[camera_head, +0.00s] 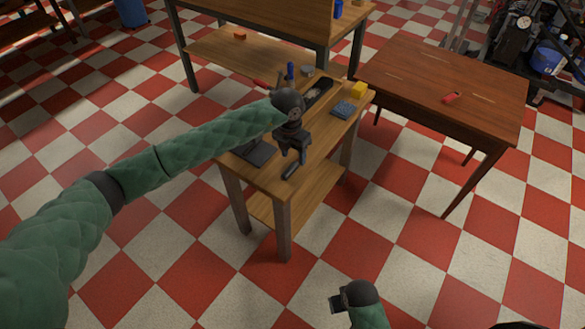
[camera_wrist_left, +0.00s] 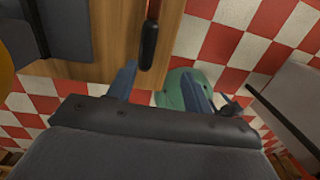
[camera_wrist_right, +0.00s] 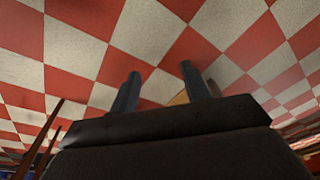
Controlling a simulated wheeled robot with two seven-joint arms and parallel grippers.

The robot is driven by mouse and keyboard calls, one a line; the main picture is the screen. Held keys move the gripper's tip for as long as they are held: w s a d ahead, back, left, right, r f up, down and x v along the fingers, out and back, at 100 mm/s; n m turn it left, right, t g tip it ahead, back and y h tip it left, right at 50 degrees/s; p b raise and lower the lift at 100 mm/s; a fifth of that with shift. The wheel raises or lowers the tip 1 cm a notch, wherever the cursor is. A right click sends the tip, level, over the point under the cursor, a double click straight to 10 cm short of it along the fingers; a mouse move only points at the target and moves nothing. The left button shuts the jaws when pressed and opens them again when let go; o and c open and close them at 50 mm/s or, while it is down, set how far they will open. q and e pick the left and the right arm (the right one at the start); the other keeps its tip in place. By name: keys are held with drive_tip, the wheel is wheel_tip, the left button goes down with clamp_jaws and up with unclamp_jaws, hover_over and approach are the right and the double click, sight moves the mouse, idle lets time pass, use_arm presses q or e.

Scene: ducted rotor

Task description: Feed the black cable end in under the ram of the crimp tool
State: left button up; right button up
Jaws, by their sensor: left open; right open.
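My left gripper (camera_head: 292,154) is open over the front of the small wooden bench. In the head view a dark cylinder (camera_head: 294,170) lies below the gripper near the bench edge. A dark flat base (camera_head: 257,153), perhaps the crimp tool's, is beside it, partly hidden by my arm. I cannot make out the ram or tell which part is the black cable end. My right gripper (camera_head: 338,303) is open and empty above the floor.
The small bench (camera_head: 270,178) also bears a dark tray (camera_head: 322,88), a blue-grey block (camera_head: 344,110) and a yellow block (camera_head: 359,90). A brown table (camera_head: 420,75) with a red item (camera_head: 451,97) stands to the right. The checkered floor in front is clear.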

sight(288, 171)
use_arm(q)
drive_tip(key=shift+w+a+y, duration=0.45)
drive_tip(key=shift+a+y, duration=0.05)
drive_tip(key=shift+a, duration=0.35)
drive_tip(key=shift+f, duration=0.15)
wheel_tip(288, 171, down, 2)
drive_tip(key=shift+f+p, duration=0.1)
drive_tip(key=shift+p, duration=0.45)
drive_tip(key=f+p, duration=0.1)
drive_tip(key=f, duration=0.2)
drive_tip(key=f+p, duration=0.1)
drive_tip(key=shift+s+f+p, duration=0.25)
drive_tip(key=shift+s+p, duration=0.05)
drive_tip(key=shift+s, duration=0.1)
drive_tip(key=shift+f, duration=0.3)
use_arm(e)
drive_tip(key=s+d+f, duration=0.2)
drive_tip(key=s+f, duration=0.1)
drive_tip(key=f, duration=1.1)
drive_tip(key=shift+f, duration=0.2)
use_arm(q)
drive_tip(key=c, duration=1.1)
